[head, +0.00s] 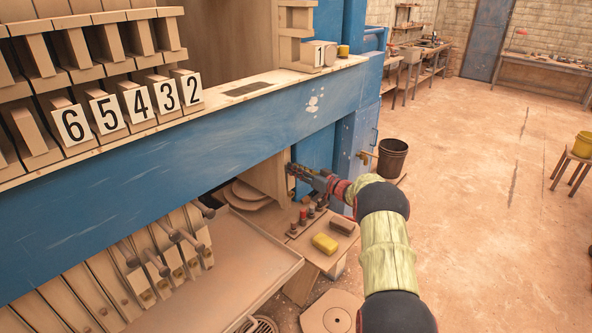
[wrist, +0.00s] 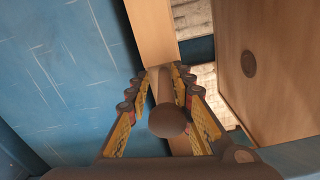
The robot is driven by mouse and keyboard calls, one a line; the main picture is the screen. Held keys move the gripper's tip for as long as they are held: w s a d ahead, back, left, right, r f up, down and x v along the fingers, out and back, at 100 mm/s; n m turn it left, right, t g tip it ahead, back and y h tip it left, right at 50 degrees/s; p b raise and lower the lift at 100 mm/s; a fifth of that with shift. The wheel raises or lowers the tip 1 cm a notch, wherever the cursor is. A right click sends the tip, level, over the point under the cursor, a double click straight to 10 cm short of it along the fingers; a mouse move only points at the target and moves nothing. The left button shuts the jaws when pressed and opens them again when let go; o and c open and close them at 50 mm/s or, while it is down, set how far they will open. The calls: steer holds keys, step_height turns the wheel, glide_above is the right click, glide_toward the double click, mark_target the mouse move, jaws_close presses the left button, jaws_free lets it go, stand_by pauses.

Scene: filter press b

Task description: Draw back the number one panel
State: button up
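The number one panel carries a white "1" plate (head: 320,54) and stands at the right end of the blue beam, apart from the panels numbered 2 to 6. A tan panel face (head: 267,178) shows below the beam. My gripper (head: 291,170) is at the right edge of this face. In the wrist view, my gripper (wrist: 165,73) has its fingers on either side of a brown handle with a round knob (wrist: 167,121). The handle runs away between the fingertips. A tan upright surface (wrist: 151,32) is beyond. Whether the fingers press on the handle is unclear.
The blue press side (wrist: 60,75) is close on the left in the wrist view. A tan block with a round mark (wrist: 240,60) is close on the right. A low bench with a yellow sponge (head: 325,243) stands under my gripper. The floor (head: 480,220) at right is mostly open.

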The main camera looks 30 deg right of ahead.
steer(key=shift+s+a+f, duration=0.1)
steer(key=shift+a+f, duration=0.15)
steer(key=shift+f, duration=0.1)
steer(key=shift+s, duration=0.1)
steer(key=v, duration=1.1)
steer(key=shift+s+d+r, duration=0.25)
steer(key=shift+s+r, duration=0.05)
